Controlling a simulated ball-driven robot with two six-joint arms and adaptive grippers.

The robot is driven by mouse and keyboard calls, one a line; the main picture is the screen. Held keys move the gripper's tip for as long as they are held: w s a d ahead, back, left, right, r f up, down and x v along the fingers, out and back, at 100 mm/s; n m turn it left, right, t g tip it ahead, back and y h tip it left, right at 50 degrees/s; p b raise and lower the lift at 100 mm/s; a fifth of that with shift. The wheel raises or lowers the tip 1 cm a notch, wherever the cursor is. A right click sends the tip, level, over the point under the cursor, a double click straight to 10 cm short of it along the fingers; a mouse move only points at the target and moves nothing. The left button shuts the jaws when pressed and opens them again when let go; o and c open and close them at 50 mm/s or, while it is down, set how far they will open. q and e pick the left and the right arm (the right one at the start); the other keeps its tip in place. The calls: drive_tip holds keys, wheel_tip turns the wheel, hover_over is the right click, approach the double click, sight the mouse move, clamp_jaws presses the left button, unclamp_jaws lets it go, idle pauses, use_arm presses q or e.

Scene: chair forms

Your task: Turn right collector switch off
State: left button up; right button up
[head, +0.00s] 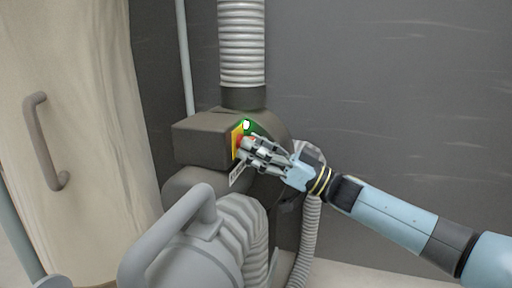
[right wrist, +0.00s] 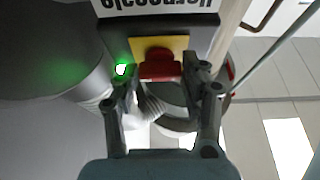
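The collector switch is a red rocker or paddle (right wrist: 160,66) on a yellow plate (right wrist: 174,44), seen in the right wrist view. My right gripper (head: 243,150) is at the switch. In the right wrist view its fingers (right wrist: 165,88) are apart, one to each side of the red part; contact is unclear. My left gripper is out of view.
A ribbed grey duct (head: 241,45) rises from the box. A grey collector body with a thick handle (head: 165,235) and ribbed hose stands in front. A pale cabinet door with a handle (head: 45,140) is at left. The dark wall at right is clear.

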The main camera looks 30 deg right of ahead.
drive_tip(key=c, duration=0.6)
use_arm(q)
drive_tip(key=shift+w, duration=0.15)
use_arm(e)
drive_tip(key=shift+n, duration=0.5)
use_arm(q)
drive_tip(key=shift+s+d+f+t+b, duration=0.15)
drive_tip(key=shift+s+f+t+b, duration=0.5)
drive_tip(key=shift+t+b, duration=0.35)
use_arm(e)
drive_tip(key=shift+w+d+r+n+g+y, duration=0.1)
drive_tip(key=shift+n+g+y, duration=0.15)
drive_tip(key=shift+n+g, duration=2.25)
drive_tip(key=shift+w+d+r+n+g+y, duration=0.1)
drive_tip(key=shift+r+n+g+y, duration=0.2)
drive_tip(key=shift+n, duration=4.25)
drive_tip(key=shift+d+f+n+g+y, duration=0.15)
drive_tip(key=shift+n+g, duration=1.35)
drive_tip(key=shift+n, duration=2.05)
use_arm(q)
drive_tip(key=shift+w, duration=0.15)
use_arm(e)
drive_tip(key=shift+a, duration=0.1)
drive_tip(key=o, duration=1.2)
drive_tip(key=shift+r, duration=0.1)
drive_tip(key=shift+c, duration=0.2)
